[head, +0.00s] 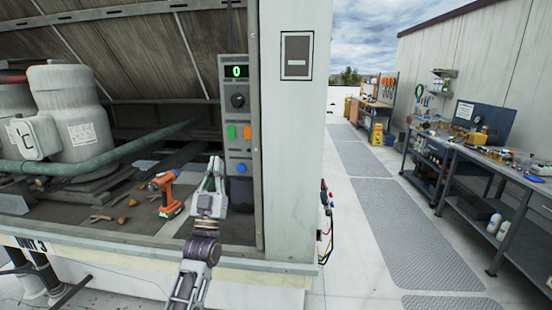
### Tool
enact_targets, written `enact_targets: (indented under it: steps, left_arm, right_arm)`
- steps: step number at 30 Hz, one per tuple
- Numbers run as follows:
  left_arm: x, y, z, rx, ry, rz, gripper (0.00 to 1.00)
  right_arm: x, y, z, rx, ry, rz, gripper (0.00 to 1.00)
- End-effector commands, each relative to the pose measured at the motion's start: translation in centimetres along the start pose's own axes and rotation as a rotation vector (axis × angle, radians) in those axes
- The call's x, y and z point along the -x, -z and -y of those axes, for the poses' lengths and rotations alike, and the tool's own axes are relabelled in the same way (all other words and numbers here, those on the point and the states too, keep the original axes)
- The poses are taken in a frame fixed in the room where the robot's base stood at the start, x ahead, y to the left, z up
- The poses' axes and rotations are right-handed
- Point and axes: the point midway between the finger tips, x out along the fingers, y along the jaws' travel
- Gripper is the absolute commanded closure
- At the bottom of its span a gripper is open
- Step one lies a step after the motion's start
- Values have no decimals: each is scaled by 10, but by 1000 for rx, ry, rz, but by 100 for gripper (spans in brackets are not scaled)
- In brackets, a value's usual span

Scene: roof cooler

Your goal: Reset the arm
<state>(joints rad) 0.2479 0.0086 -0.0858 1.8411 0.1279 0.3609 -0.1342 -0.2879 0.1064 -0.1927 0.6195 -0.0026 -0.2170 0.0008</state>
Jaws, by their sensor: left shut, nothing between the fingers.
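My left arm rises from the bottom of the head view. Its gripper (214,168) points up and away and is shut with nothing in it. The panel has a green lit display showing 0, a dark knob, a green and an orange button, and a blue button lower down. I cannot tell whether the fingertips touch the panel. My right gripper is not in view.
White compressors (70,112) and a green pipe (105,155) are at left. A pale pillar (292,150) borders the panel. A walkway (385,210) and workbenches (470,150) lie right.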

Motion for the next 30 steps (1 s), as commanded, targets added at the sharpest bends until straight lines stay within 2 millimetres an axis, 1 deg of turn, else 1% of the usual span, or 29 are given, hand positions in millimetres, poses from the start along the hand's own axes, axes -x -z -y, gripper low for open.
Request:
enact_targets:
  steps: [4, 7, 14, 21, 26, 30]
  left_arm:
    - [13, -16, -3, 0, -14, 84, 100]
    - [27, -30, -6, 0, -27, 170, 100]
    - [71, -67, -12, -2, -60, 397, 100]
    - [126, -98, -18, -3, -89, 637, 100]
    - [167, -114, -20, -4, -105, 798, 100]
    - [206, -123, -22, -8, -117, 938, 100]
  right_arm:
    - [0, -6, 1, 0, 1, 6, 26]
    - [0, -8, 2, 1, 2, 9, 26]
    - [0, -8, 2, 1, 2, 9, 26]
    - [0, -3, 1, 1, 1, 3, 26]
    - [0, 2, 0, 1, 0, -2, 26]
    - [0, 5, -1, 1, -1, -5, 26]
